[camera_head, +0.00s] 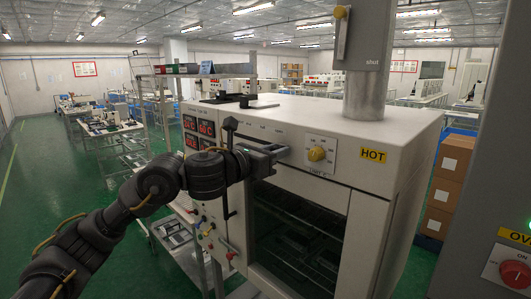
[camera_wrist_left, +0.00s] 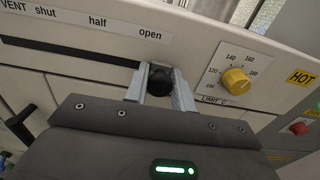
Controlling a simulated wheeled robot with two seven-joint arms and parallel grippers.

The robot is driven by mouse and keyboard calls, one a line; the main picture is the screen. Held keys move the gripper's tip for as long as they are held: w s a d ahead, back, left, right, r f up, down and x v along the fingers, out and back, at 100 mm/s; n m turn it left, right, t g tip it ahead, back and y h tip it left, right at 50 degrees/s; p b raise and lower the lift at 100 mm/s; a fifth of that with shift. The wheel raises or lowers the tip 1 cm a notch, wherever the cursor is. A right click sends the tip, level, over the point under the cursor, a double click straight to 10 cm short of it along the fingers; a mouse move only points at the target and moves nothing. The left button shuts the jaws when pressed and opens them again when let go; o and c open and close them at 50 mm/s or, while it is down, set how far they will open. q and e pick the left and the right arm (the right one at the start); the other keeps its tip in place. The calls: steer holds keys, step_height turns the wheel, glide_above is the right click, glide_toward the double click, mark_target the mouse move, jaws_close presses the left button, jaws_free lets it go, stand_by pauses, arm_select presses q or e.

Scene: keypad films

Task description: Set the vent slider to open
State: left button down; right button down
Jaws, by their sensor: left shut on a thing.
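The vent slider's black knob (camera_wrist_left: 160,79) shows in the left wrist view, at the right end of its dark slot (camera_wrist_left: 70,54), just below the "open" label (camera_wrist_left: 150,35). The "half" and "shut" labels lie farther left along the strip. My left gripper (camera_wrist_left: 159,88) is shut on the knob, with one finger on each side. In the head view my left gripper (camera_head: 277,151) is at the upper front panel of the white oven (camera_head: 390,135), and the knob there is hidden by the fingers. My right gripper is not in view.
A yellow dial (camera_head: 317,153) marked "LIMIT C" is just right of my gripper. A black-knobbed lever (camera_head: 230,125) stands to its left. A duct (camera_head: 366,95) with a "shut" label rises above the oven. A red switch (camera_head: 512,273) is at lower right.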

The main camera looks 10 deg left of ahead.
arm_select(q)
steer(key=shift+s+d+f, duration=0.1)
steer(key=shift+d, duration=0.05)
steer(key=c, duration=1.5)
jaws_free()
steer(key=shift+c, duration=0.2)
steer(key=shift+o, duration=1.4)
steer(key=shift+d, duration=0.25)
steer(key=shift+s+a, duration=0.1)
steer(key=shift+a, duration=0.15)
steer(key=b+v, duration=0.2)
steer(key=v, duration=0.8)
steer(key=shift+s, duration=0.25)
steer(key=shift+a, duration=0.1)
